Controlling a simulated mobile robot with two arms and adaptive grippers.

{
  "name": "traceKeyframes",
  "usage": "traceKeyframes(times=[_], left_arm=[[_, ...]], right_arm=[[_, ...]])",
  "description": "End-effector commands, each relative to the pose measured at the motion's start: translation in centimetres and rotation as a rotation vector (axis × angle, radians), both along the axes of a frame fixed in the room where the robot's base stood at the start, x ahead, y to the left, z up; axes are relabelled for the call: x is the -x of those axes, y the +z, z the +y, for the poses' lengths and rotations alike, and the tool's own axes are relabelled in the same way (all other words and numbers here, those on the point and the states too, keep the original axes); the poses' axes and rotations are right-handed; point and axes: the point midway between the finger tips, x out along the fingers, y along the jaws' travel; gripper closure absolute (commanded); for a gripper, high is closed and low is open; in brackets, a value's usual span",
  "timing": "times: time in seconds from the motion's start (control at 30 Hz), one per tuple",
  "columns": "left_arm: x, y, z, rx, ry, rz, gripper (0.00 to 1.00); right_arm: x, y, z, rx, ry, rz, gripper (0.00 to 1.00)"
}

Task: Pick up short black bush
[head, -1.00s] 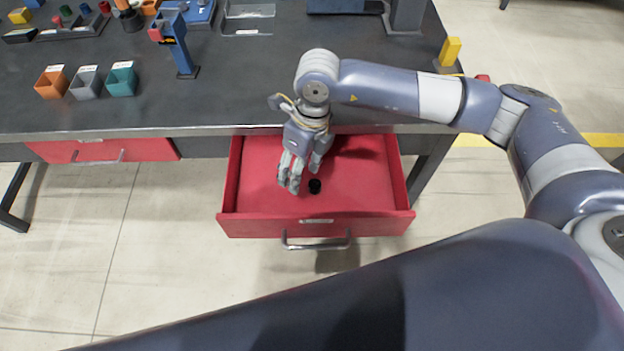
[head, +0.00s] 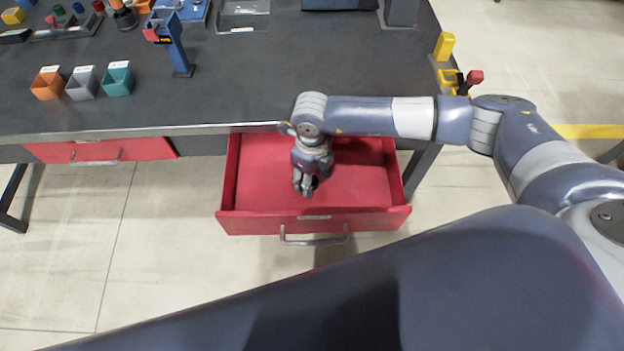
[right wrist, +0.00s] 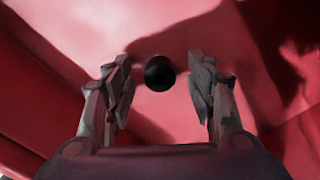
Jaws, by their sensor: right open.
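The short black bush (right wrist: 159,73) is a small dark cylinder with a hole, standing on the red floor of the open drawer. In the right wrist view it lies between and slightly beyond the two fingertips, with a gap on each side. In the head view it is mostly hidden by my right gripper (head: 307,188), which points down into the drawer. My right gripper also shows in the right wrist view (right wrist: 158,85), open and empty with a finger on either side. My left gripper is in neither view.
The open red drawer (head: 366,186) has walls all round and a front handle (head: 314,239). Above it is the dark workbench (head: 240,95), with an orange bin (head: 47,86), a grey bin (head: 82,84) and a teal bin (head: 118,80) at left. A second red drawer (head: 95,151) is closed.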

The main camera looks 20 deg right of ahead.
Motion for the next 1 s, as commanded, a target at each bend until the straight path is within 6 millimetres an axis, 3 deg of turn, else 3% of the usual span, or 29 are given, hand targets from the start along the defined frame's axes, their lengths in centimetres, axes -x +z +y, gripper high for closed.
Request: traceKeyframes(times=[0.27,0.5,0.83,1.0], left_arm=[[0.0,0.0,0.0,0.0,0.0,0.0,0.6],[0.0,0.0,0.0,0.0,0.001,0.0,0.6],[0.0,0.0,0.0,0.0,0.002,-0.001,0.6],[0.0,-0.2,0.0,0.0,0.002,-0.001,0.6]], right_arm=[[0.0,-0.5,0.1,-0.002,0.001,-0.001,0.49],[0.0,-0.4,0.0,-0.002,0.0,-0.001,0.98],[-0.1,-0.1,0.0,-0.002,0.0,-0.002,0.98],[-0.2,2.3,0.0,-0.003,0.0,-0.005,0.98]])
